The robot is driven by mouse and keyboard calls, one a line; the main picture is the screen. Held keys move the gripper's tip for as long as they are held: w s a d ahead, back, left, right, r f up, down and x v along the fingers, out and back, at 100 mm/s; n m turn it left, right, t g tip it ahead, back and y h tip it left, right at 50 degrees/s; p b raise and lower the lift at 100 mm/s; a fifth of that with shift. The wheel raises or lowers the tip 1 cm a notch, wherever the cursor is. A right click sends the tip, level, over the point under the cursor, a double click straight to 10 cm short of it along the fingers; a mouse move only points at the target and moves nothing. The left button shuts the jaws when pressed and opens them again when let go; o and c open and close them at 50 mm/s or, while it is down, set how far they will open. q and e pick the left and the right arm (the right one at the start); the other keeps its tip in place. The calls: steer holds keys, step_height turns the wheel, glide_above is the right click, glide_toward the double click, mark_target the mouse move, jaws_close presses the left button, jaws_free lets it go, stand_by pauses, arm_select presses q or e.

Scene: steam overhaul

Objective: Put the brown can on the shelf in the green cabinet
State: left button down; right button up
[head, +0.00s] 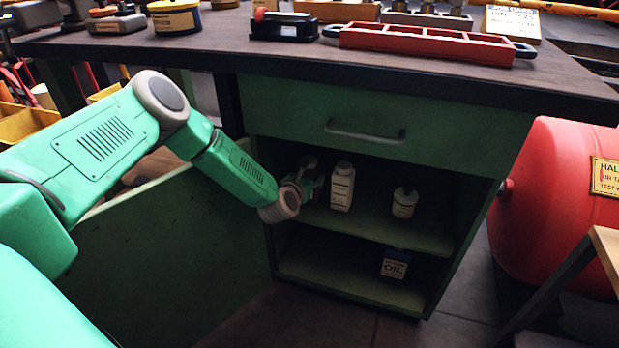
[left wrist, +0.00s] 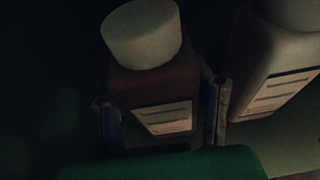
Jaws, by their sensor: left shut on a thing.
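My left gripper (head: 307,183) reaches into the left part of the open green cabinet (head: 390,128), at the upper shelf (head: 425,234). It is shut on the brown can (head: 307,165), which is dim in the head view. In the left wrist view the brown can (left wrist: 150,88) has a white cap and a pale label, and stands between the two fingers of my left gripper (left wrist: 162,110). I cannot tell whether the can's bottom touches the shelf; it is hidden. My right gripper is not in view.
A white bottle (head: 342,187) stands on the shelf just right of the can, and a small pale container (head: 404,203) farther right. An oil box (head: 394,264) is on the lower level. The cabinet door (head: 170,255) hangs open at left; a red tank (head: 550,205) is at right.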

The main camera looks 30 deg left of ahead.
arm_select(q)
steer(key=c, duration=0.8)
jaws_free()
steer(key=shift+a+f, duration=0.2)
steer(key=shift+o, duration=0.5)
steer(key=shift+a+f, duration=0.1)
steer(key=shift+a, duration=0.2)
steer(key=shift+s+d+r, duration=0.1)
steer(key=shift+d+r, duration=0.2)
steer(key=p+v, duration=0.5)
steer(key=v, duration=0.7)
steer(key=s+d+f+m+g+h, duration=0.3)
steer(key=s+d+f+m, duration=0.1)
steer(key=s+d+m, duration=0.4)
steer(key=s+d+f+m+g+h, duration=0.3)
steer(key=s+d+m, duration=0.3)
steer(key=d+m, duration=0.35)
steer(key=s+a+m+g+y, duration=0.1)
steer(key=s+a+m+g, duration=0.2)
steer(key=s+m, duration=0.7)
steer(key=s+a+m+g+y, duration=0.1)
steer(key=s+a+m+g, duration=0.2)
steer(key=s+m, duration=0.8)
steer(key=shift+a+g+y, duration=0.4)
steer(key=shift+g, duration=0.4)
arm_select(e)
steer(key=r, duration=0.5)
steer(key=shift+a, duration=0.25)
